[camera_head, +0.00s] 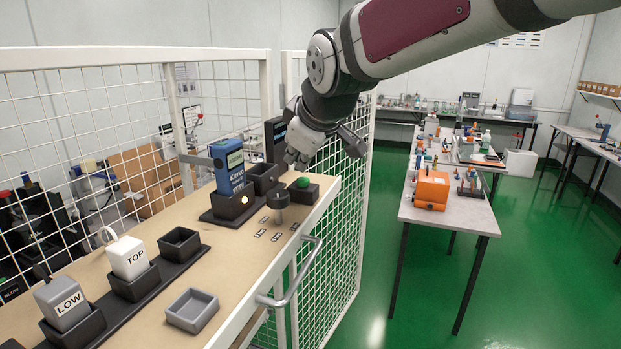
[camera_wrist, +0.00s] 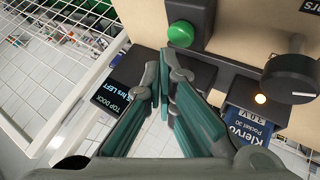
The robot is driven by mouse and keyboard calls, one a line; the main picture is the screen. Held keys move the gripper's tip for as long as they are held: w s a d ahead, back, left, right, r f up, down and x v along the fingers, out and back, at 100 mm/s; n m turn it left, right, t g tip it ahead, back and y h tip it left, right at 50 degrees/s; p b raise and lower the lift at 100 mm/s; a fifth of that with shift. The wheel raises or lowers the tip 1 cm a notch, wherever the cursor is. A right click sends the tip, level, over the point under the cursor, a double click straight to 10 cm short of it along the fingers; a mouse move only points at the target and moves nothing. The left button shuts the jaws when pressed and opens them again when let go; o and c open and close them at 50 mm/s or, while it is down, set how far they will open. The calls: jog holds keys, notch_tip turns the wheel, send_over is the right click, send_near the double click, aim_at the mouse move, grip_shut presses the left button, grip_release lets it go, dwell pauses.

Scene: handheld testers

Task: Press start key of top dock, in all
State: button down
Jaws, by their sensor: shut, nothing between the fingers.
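A round green button (camera_head: 303,183) sits on a black box at the right end of the dock row; it also shows in the wrist view (camera_wrist: 181,34). My gripper (camera_head: 298,161) is shut and empty, above and behind the button in the head view. In the wrist view its fingertips (camera_wrist: 167,62) appear just below the button, apart from it in the picture; the height gap is unclear. A dark display (camera_wrist: 118,92) reads "TOP DOCK" and "hrs LEFT".
A black knob (camera_head: 279,199) stands in front of the docks. White TOP (camera_head: 128,257) and grey LOW (camera_head: 66,302) blocks stand in black holders at left. A grey tray (camera_head: 192,310) is empty. White mesh panels (camera_head: 90,130) rise behind; a metal handle (camera_head: 300,272) lines the front edge.

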aim_at(299, 180)
jog(key=shift+r+p, duration=1.5)
jog(key=shift+r, duration=1.05)
jog(key=s+d+f+m+g+h, duration=0.1)
jog(key=s+d+m, duration=0.2)
jog(key=s+d, duration=0.45)
jog(key=s+d+f+m+h, duration=0.1)
jog(key=s+d+m+h, duration=0.15)
jog(key=s+d, duration=0.5)
jog(key=s+d+f+m+g, duration=0.1)
jog(key=s+d+f+m, duration=0.3)
jog(key=s, duration=0.4)
jog(key=s+d+f+m+g, duration=0.1)
jog(key=s+d+f+m, duration=0.2)
jog(key=s, duration=0.6)
jog(key=shift+d+f+m, duration=0.35)
jog(key=shift+f+m, duration=0.1)
jog(key=shift+f, duration=0.2)
